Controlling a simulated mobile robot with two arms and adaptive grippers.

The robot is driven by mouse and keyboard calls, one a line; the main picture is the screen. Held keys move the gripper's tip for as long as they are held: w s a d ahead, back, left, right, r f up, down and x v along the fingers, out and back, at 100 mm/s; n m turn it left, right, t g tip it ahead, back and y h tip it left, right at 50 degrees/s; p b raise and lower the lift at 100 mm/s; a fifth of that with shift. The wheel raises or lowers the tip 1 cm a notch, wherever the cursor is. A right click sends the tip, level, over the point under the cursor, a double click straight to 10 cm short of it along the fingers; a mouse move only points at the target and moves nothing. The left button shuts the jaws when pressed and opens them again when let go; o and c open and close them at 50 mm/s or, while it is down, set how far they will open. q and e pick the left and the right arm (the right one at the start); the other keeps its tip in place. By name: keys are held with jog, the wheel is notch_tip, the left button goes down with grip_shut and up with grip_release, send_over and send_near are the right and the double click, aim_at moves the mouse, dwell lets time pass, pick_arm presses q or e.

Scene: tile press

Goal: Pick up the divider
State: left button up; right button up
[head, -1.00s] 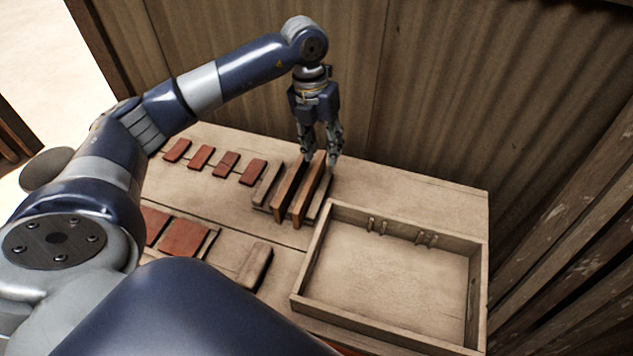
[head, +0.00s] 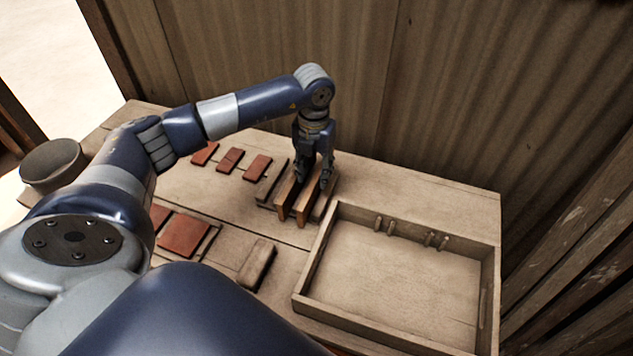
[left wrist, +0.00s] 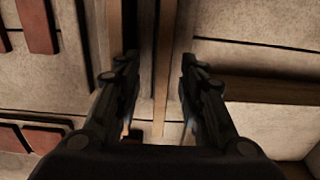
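Two thin wooden dividers stand on edge side by side in a low wooden rack (head: 266,193): a left divider (head: 286,200) and a right divider (head: 303,213). My left gripper (head: 314,182) points down over the rack, its fingertips low around the upper part of the right divider. In the left wrist view, the fingers (left wrist: 159,62) are spread, with the thin edge of the right divider (left wrist: 163,80) between them and gaps showing on both sides. The left divider (left wrist: 114,40) lies outside the left finger. My right gripper is not in view.
A shallow wooden tray (head: 318,243) with small pegs on its back wall stands right of the rack. Red tiles (head: 257,167) lie in a row to the left, larger tiles (head: 183,235) nearer. A wooden block (head: 257,264) lies in front. A corrugated wall (head: 430,90) rises behind.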

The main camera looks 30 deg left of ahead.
aim_at(316, 177)
pick_arm(q)
jog(key=shift+w+d+f+p, duration=0.1)
jog(key=shift+f+p, duration=0.1)
jog(key=shift+f, duration=0.4)
jog(key=shift+w+d+f+p, duration=0.1)
jog(key=shift+f+p, duration=0.05)
jog(key=shift+f, duration=0.45)
jog(key=shift+a+f, duration=0.1)
jog(key=shift+f, duration=0.4)
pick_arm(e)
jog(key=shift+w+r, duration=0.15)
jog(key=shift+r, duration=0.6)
pick_arm(q)
jog(key=shift+c, duration=0.3)
grip_shut()
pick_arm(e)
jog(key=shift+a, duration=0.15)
